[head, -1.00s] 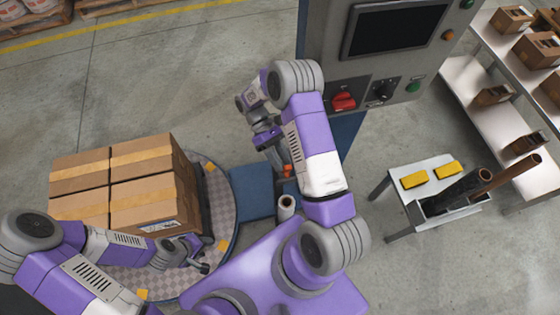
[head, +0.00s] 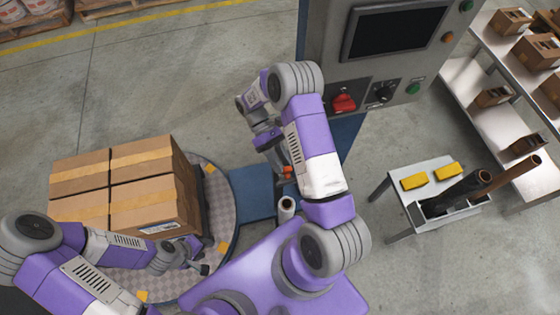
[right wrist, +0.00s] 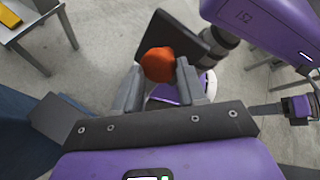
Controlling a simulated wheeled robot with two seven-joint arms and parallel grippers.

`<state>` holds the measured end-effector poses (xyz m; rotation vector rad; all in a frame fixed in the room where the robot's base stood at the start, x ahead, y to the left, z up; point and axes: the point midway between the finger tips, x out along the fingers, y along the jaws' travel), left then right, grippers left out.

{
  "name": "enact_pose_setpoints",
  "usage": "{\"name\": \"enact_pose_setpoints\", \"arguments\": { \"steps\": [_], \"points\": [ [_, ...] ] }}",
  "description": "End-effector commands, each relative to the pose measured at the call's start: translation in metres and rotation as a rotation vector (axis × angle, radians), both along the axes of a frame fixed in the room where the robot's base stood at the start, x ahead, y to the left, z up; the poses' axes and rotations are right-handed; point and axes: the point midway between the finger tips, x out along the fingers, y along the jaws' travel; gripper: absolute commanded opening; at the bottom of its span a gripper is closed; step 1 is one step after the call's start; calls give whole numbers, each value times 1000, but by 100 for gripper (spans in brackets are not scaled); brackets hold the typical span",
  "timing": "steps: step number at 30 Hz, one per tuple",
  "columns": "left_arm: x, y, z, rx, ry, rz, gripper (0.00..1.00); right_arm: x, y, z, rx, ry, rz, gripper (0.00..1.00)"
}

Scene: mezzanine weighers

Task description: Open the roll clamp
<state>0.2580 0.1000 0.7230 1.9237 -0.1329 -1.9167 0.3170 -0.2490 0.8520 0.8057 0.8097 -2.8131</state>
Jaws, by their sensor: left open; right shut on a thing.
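The orange-red handle (right wrist: 158,64) of the roll clamp sits between the fingertips of my right gripper (right wrist: 158,78), which is shut on it, in the right wrist view. In the head view, a small part of the orange handle (head: 287,171) shows beside my right forearm, just above a white-and-dark roll (head: 286,205). My arm hides most of the clamp there, so its jaw position cannot be told. My left gripper (head: 204,267) is open and empty, low at the right front of the stacked cartons.
Taped cartons (head: 125,185) stand on a round turntable (head: 226,190) at left. A grey console (head: 400,60) with a red switch (head: 343,102) rises behind my right arm. A small table (head: 392,168) with yellow blocks and dark tubes is at right.

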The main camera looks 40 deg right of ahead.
Motion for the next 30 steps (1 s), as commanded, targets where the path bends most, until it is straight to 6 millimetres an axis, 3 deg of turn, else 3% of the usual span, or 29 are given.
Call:
{"name": "enact_pose_setpoints", "arguments": {
  "steps": [1, 26, 27, 30],
  "points": [
    [0, 0, -1, 0, 0, 0, 43, 5, -10, -7, -24, -33, 1, 0],
    [0, 0, -1, 0, 0, 0, 43, 5, -10, -7, -24, -33, 1, 0],
    [0, 0, -1, 0, 0, 0, 43, 5, -10, -7, -24, -33, 1, 45],
    [0, 0, -1, 0, 0, 0, 43, 5, -10, -7, -24, -34, 3, 60]
  ]
}}
